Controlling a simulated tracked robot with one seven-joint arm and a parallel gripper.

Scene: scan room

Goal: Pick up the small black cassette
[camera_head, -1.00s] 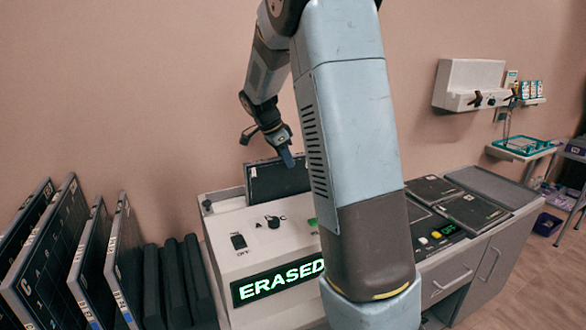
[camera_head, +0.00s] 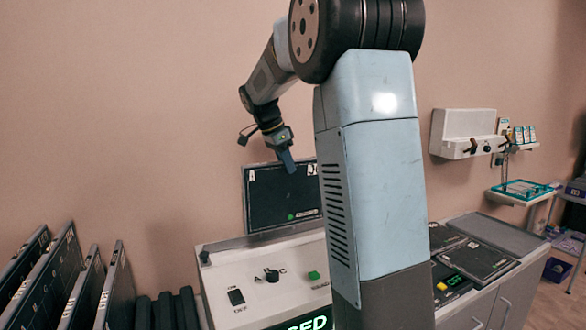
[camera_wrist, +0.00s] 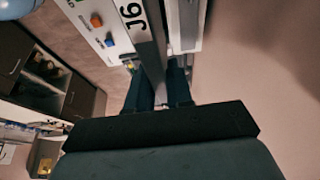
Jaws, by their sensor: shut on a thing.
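The small black cassette (camera_head: 284,200) is a thin, dark, upright panel with pale marks along its top and a small green dot low on its face. In the head view it stands above the white eraser machine (camera_head: 225,268). My gripper (camera_head: 289,163) points down at its top edge and is shut on it. The wrist view shows my two dark fingers (camera_wrist: 160,88) with the cassette's narrow edge (camera_wrist: 152,62) between them. The cassette's lower edge is close to the machine's top; I cannot tell whether it is fully clear of the slot.
Several large upright panels (camera_head: 45,285) and black slabs (camera_head: 168,310) stand at the left. Dark flat cassettes (camera_head: 478,262) lie on the cabinet at the right. A wall unit (camera_head: 465,133) and a tray (camera_head: 522,190) are further right. The wall behind the machine is bare.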

